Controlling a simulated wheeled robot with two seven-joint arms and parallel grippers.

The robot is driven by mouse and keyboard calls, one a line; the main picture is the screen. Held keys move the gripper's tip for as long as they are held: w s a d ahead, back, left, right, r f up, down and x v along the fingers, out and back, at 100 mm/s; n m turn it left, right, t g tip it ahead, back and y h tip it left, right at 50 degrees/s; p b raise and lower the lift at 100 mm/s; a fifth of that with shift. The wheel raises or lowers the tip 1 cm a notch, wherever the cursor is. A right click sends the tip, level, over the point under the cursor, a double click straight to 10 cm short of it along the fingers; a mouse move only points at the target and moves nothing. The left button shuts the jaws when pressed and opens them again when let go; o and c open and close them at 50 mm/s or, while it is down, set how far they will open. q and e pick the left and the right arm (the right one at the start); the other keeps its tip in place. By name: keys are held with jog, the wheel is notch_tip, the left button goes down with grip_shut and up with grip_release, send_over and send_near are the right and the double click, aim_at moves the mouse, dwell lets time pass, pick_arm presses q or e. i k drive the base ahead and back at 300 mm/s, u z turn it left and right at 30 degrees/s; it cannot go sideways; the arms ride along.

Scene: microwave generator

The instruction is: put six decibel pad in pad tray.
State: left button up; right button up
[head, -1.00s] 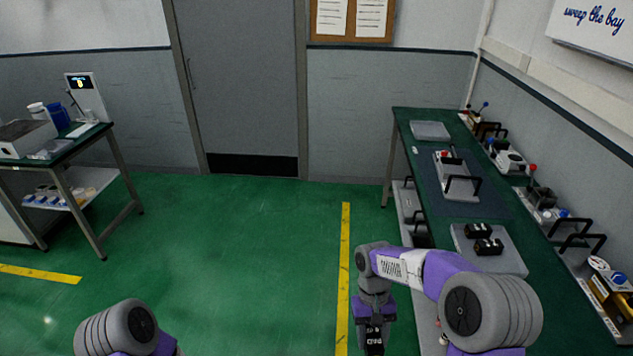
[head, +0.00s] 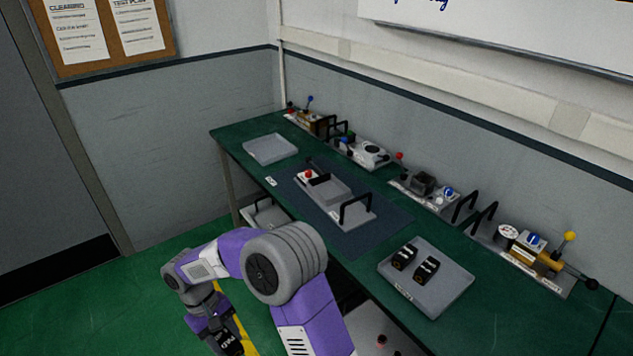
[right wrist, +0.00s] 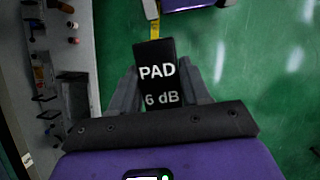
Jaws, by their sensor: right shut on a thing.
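My right gripper (right wrist: 158,74) is shut on a black block, the six decibel pad (right wrist: 157,60), marked "PAD 6 dB" in the right wrist view. In the head view the pad (head: 230,343) shows at the bottom, low over the floor, in front of the bench and left of it. Two grey trays stand on the green bench. The near tray (head: 448,291) holds two black blocks with pale markings. The far tray (head: 270,148) looks empty. Their labels are too small to read, so I cannot tell which is the pad tray. My left gripper is out of view.
A grey fixture with a black handle and red knob (head: 335,196) stands on a dark mat (head: 385,226) between the trays. Several instruments with knobs and handles (head: 425,185) line the wall side. A lower shelf (head: 375,332) holds small items. Green floor lies open at left.

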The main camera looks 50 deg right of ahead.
aim_at(330, 193)
jog(key=z, duration=0.7)
jog(key=i, duration=1.55)
jog(key=z, duration=1.05)
jog(key=i, duration=0.7)
